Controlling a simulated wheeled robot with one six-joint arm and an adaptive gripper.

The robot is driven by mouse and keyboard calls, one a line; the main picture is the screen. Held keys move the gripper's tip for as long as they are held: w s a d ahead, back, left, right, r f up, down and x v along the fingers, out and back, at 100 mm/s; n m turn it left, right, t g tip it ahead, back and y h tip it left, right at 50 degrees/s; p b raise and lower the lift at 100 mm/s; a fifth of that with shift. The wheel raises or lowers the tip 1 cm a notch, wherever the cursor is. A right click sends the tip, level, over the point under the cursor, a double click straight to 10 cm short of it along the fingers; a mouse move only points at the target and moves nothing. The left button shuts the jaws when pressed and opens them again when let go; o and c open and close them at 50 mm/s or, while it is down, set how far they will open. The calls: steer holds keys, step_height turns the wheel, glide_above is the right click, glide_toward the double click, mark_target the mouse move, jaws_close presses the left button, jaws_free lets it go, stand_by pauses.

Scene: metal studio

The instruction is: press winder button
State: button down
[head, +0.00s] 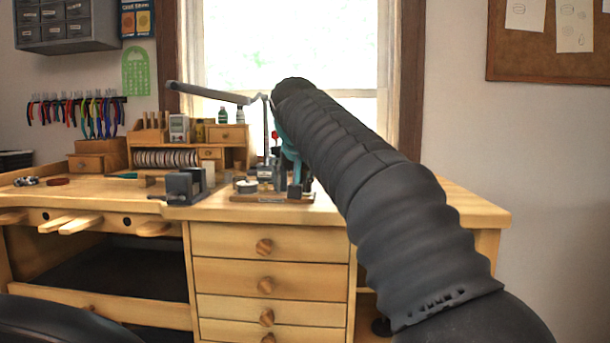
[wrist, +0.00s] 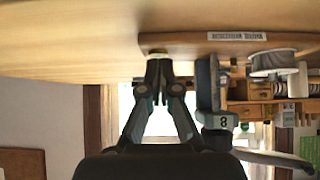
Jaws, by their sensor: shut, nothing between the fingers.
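The winder stands on a wooden base board (head: 272,198) at the front of the bench, partly hidden by my arm in the head view. In the wrist view, which is upside down, the board (wrist: 185,40) carries a white label. A grey upright (wrist: 209,88) marked 8 stands on it. A small yellowish piece (wrist: 157,52), perhaps the button, shows at the board's end. My gripper (wrist: 158,64) is shut and empty, its tips pointing down right at that piece. I cannot tell whether they touch it. In the head view my arm hides most of the gripper.
A grey block tool (head: 185,186) stands left of the winder. A long grey bar (head: 208,93) reaches left above the bench. A wooden organiser (head: 228,133) stands behind. The bench top (head: 450,203) is clear at the right.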

steer(key=shift+f, duration=0.15)
steer(key=shift+f+b, duration=0.35)
steer(key=shift+f, duration=0.75)
steer(key=shift+r, duration=0.1)
step_height(320, 180, up, 6)
steer(key=p, duration=0.5)
steer(key=shift+s+r, duration=0.1)
steer(key=v, duration=0.9)
steer(key=shift+s+b, duration=0.3)
